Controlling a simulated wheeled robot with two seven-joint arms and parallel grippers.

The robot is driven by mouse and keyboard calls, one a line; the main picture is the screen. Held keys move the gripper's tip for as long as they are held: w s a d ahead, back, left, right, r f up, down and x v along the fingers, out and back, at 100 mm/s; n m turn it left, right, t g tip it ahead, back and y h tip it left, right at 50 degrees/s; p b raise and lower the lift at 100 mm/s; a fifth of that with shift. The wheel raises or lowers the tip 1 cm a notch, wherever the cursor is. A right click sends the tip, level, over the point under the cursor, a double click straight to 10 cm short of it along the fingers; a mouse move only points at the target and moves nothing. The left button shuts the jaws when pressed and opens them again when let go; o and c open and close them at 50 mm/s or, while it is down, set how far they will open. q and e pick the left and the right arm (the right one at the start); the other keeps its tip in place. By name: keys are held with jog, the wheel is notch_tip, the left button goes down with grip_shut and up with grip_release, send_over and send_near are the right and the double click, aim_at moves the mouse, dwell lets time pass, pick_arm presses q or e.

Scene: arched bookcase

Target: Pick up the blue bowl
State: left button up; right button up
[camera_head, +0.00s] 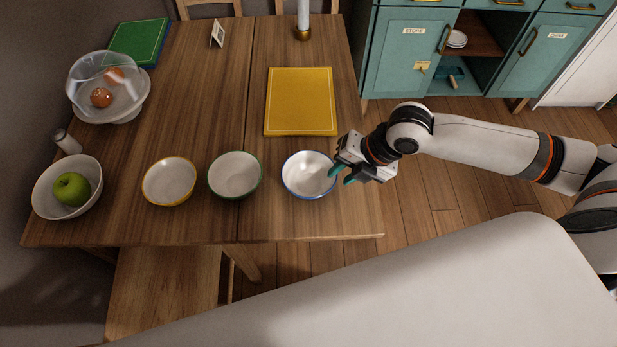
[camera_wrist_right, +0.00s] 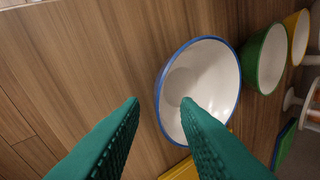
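The blue bowl (camera_head: 308,175), white inside with a blue rim, stands upright near the front right of the wooden table. It also shows in the right wrist view (camera_wrist_right: 208,80). My right gripper (camera_head: 341,175) is at the bowl's right side, open, with teal fingers. In the right wrist view the gripper (camera_wrist_right: 160,102) has one finger outside the rim and the other over the bowl's inside. I cannot tell whether either finger touches the bowl. My left gripper is not in view.
A green bowl (camera_head: 235,175) and a yellow bowl (camera_head: 169,181) stand left of the blue bowl. A bowl with a green apple (camera_head: 72,188) is further left. A yellow mat (camera_head: 301,101) lies behind. The table's right edge is close to my gripper.

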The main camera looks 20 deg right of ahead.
aim_at(331, 179)
jog(key=x, duration=0.5)
jog(key=shift+w+f, duration=0.15)
jog(key=shift+w, duration=0.2)
grip_shut()
